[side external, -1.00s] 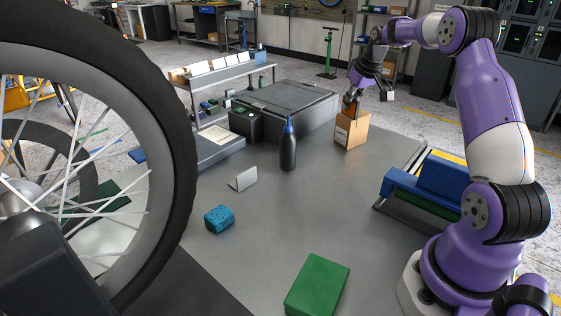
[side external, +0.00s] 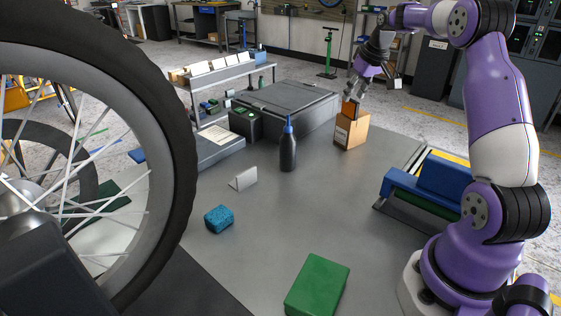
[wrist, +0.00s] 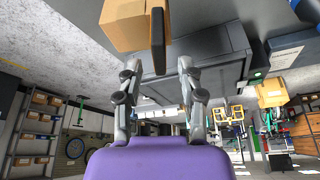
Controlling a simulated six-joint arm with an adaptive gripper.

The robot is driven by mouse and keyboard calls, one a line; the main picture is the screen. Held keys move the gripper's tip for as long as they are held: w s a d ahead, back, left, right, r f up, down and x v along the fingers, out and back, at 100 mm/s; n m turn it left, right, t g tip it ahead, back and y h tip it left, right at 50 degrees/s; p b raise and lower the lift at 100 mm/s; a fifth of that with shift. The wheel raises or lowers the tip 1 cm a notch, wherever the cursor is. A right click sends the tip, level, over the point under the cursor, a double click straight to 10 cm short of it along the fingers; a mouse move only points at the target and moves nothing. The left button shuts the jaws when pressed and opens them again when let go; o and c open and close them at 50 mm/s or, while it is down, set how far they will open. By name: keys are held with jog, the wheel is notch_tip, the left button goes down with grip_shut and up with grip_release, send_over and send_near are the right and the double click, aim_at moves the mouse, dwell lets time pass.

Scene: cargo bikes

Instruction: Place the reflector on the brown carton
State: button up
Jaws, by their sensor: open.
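The brown carton (side external: 351,132) stands on the grey table at the back right in the side view. The wrist view shows part of it (wrist: 122,30) at the top edge. The reflector (wrist: 158,42), a thin slab with an orange face and dark edge, is at the carton's top; in the side view it is a small orange-brown piece (side external: 349,108) on the carton. It seems to stand on edge; the exact contact is unclear. My gripper (side external: 355,97) is just above it, tilted. In the wrist view my gripper (wrist: 159,66) is open and empty, the reflector beyond its fingertips.
A dark bottle with a blue cap (side external: 288,148) and a big grey case (side external: 288,103) stand left of the carton. A blue sponge (side external: 219,219), a white folded card (side external: 243,178) and a green block (side external: 317,287) lie nearer. The table's middle is clear.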

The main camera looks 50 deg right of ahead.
jog(key=v, duration=0.8)
jog(key=a+r+n, duration=0.2)
jog(key=a+r, duration=0.1)
jog(key=a, duration=1.3)
jog(key=s+a+f+n+y, duration=0.1)
jog(key=s+a+f, duration=0.3)
jog(key=s+a, duration=0.2)
jog(key=s+a+f+n+t, duration=0.1)
jog(key=s+a+f, duration=0.2)
jog(key=s+a, duration=0.3)
jog(key=shift+a+f+n+y, duration=0.3)
jog(key=shift+a+f+y, duration=0.1)
jog(key=shift+a, duration=0.2)
